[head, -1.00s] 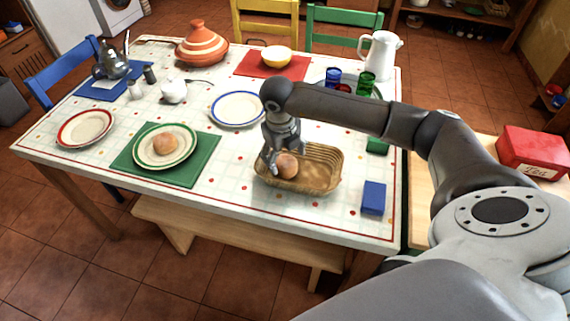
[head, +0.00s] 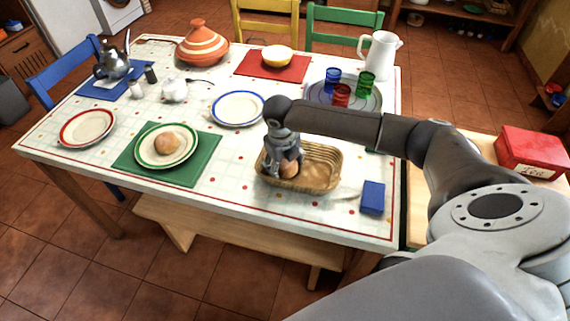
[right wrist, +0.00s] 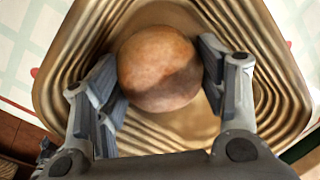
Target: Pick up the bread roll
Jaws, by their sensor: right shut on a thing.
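A round brown bread roll (head: 290,169) is in the wicker basket (head: 322,180) near the table's front edge. My right gripper (head: 284,168) reaches down into the basket around this roll. In the right wrist view the roll (right wrist: 159,68) sits between the two fingers of my right gripper (right wrist: 165,85), which is shut on it. The ribbed basket wall (right wrist: 60,75) surrounds it there. A second roll (head: 167,143) lies on the green-rimmed plate (head: 148,159) at the left. My left gripper is not in view.
A blue block (head: 372,198) stands right of the basket. A blue-rimmed plate (head: 238,108) lies behind it at the left. A tray (head: 322,91) with coloured glasses and a white pitcher (head: 380,56) stand at the back right. My right arm crosses above the table's right side.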

